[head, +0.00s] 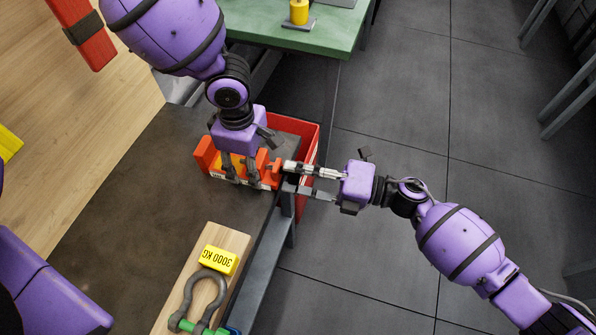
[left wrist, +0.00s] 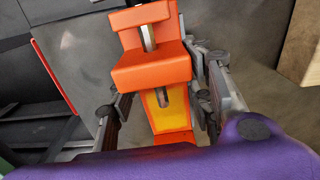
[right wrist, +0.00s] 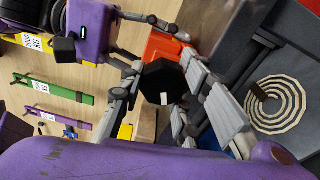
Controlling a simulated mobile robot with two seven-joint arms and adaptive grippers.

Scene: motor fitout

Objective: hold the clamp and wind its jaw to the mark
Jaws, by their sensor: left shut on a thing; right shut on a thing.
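My left gripper (head: 243,181) comes down from above and is shut on the clamp's body, one finger on each side. My right gripper (head: 285,180) reaches in from the right and is shut on the black knob (right wrist: 161,84) at the clamp's end. The knob bears a small white patch. A pale strip shows low on the clamp's front, partly behind the left fingers; I cannot read the mark.
A wooden board (head: 232,238) nearer me holds a yellow 3000 KG block (head: 220,260) and a grey shackle (head: 204,287) with a green pin. A red bin (head: 311,140) stands just beyond the bench edge. A green table (head: 290,35) is farther back.

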